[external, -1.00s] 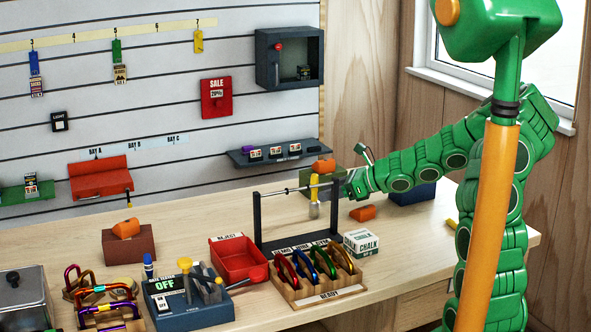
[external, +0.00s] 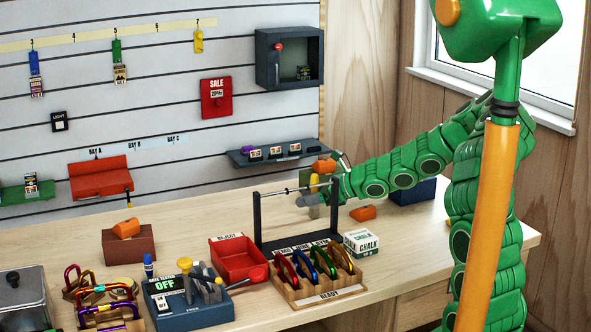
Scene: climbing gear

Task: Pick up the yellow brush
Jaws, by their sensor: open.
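The yellow brush (external: 314,181) hangs upright from the bar of the dark rack (external: 258,222) on the table. Its top and lower tip show, and its middle is partly hidden by my gripper. My gripper (external: 317,194) is open at the brush, reaching in from the right. A grey finger part crosses in front of the brush. I cannot tell whether it touches the brush.
A holder of coloured carabiners (external: 318,296) and a chalk box (external: 361,243) stand in front of the rack. A red reject tray (external: 238,259) is to the left. An orange hold (external: 363,213) lies to the right. The table's right end looks mostly clear.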

